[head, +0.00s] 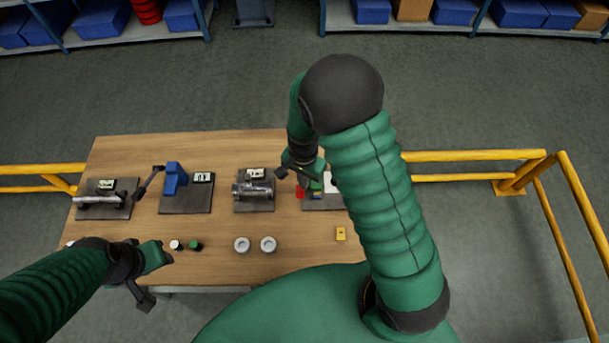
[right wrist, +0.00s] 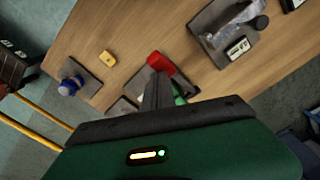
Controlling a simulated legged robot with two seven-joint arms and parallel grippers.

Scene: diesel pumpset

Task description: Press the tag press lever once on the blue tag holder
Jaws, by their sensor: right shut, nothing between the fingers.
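A red block (head: 300,192), which I take to be the tag press lever's end, is on a dark plate (head: 318,204) right of the table's middle. It also shows in the right wrist view (right wrist: 163,63). A small blue piece (head: 317,196) sits beside it; I cannot tell if it is the blue tag holder. My right gripper (right wrist: 157,80) is shut and empty, its fingertips close to the red block; contact cannot be told. In the head view the right hand (head: 304,172) partly covers the plate. My left gripper (head: 150,278) is over the table's front left; its jaws are unclear.
A blue stand with a black lever (head: 174,181) and a metal pump part (head: 254,190) stand on plates to the left. A yellow tag (head: 340,233) and two pale rings (head: 242,244) lie nearer. A blue-topped item (right wrist: 70,86) stands on another plate. Yellow rails (head: 475,155) flank the table.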

